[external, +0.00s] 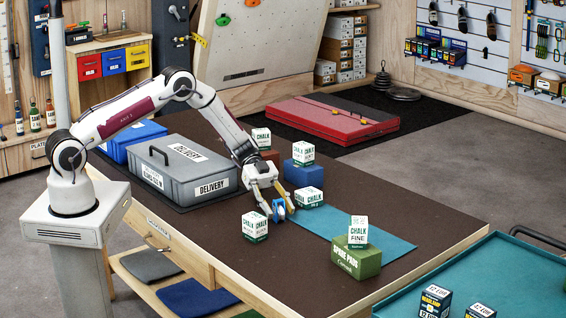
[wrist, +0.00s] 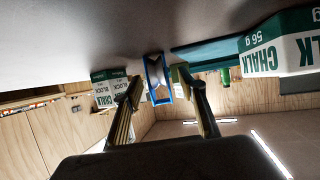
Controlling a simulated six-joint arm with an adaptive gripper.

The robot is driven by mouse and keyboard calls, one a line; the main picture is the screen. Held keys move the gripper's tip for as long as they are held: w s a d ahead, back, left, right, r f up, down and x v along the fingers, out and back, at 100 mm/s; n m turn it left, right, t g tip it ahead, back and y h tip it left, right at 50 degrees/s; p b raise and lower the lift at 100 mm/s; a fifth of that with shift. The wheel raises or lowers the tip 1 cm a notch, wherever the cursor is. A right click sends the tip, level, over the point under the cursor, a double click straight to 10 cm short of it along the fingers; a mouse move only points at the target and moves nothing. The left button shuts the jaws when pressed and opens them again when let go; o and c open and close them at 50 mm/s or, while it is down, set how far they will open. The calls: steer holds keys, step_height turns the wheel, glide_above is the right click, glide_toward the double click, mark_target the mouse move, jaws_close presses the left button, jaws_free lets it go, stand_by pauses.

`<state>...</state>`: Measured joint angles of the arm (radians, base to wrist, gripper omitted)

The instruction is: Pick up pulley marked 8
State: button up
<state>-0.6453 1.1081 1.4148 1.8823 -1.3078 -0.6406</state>
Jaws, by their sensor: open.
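A blue pulley (external: 278,211) sits on the brown bench top, at the near left corner of the teal mat. It also shows in the wrist view as a blue frame (wrist: 149,75), seen between the two fingers. No number can be read on it. My gripper (external: 281,204) reaches down over the pulley, with its fingers spread on either side. In the wrist view my gripper (wrist: 157,84) is open, with the pulley near its tips. I cannot tell whether a finger touches it. The fingers partly hide the pulley in the external view.
Chalk boxes stand close by, one to the left (external: 255,227) and one behind on the mat (external: 309,197). Another (external: 358,231) stands on a green block (external: 355,260). A grey delivery case (external: 185,170) lies behind. The teal mat (external: 385,243) has free room.

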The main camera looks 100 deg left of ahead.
stand_by(0.4)
jaws_close()
steer(key=shift+r, duration=0.1)
steer(key=shift+r, duration=4.9)
